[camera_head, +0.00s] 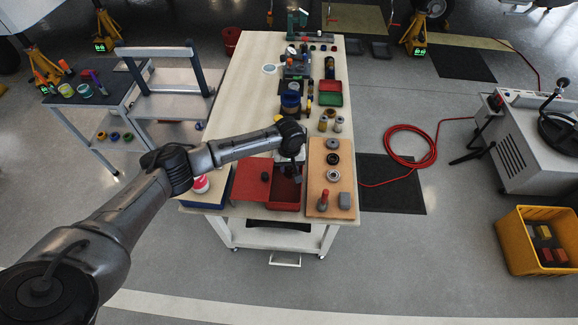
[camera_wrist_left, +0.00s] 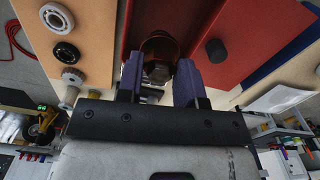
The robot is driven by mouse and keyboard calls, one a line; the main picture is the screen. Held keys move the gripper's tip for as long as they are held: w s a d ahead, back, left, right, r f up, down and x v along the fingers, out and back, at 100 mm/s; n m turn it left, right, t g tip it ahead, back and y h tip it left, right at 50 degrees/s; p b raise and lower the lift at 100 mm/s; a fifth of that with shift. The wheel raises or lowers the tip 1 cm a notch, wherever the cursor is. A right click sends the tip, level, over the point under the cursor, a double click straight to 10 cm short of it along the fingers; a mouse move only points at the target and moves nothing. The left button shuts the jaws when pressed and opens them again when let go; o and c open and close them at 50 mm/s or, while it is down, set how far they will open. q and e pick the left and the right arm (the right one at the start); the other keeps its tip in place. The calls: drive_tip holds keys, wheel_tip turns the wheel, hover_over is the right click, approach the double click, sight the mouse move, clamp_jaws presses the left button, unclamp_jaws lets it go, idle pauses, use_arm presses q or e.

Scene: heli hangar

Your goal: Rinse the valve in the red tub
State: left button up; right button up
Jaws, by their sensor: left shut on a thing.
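The red tub (camera_head: 284,205) stands open near the front end of the long workbench. My left gripper (camera_head: 295,166) points down over the tub's far part, and the arm partly hides the tub. In the left wrist view, my left gripper (camera_wrist_left: 158,82) has its two purple fingers closed about the valve (camera_wrist_left: 159,50), a dark, brownish metal piece. The valve shows between the fingertips against the red tub (camera_wrist_left: 178,14). I cannot tell whether it touches the tub's floor. My right gripper is in neither view.
A flat red lid (camera_head: 250,183) with a dark knob lies left of the tub. A wooden board (camera_head: 318,178) with rings and a red-handled tool lies right of it. Behind are green (camera_head: 330,99) and red trays, cans and tools. A yellow crate (camera_head: 512,240) stands on the floor right.

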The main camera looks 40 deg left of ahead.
sight(289, 174)
use_arm(q)
drive_tip(key=shift+f+b, duration=1.4)
drive_tip(key=shift+b, duration=0.2)
drive_tip(key=shift+f, duration=0.2)
wheel_tip(289, 174, down, 2)
drive_tip(key=shift+f+b, duration=1)
drive_tip(key=shift+f, duration=1.55)
drive_tip(key=shift+w+a, duration=0.15)
drive_tip(key=shift+w, duration=0.1)
drive_tip(key=shift+s+p, duration=0.15)
drive_tip(key=shift+p, duration=0.35)
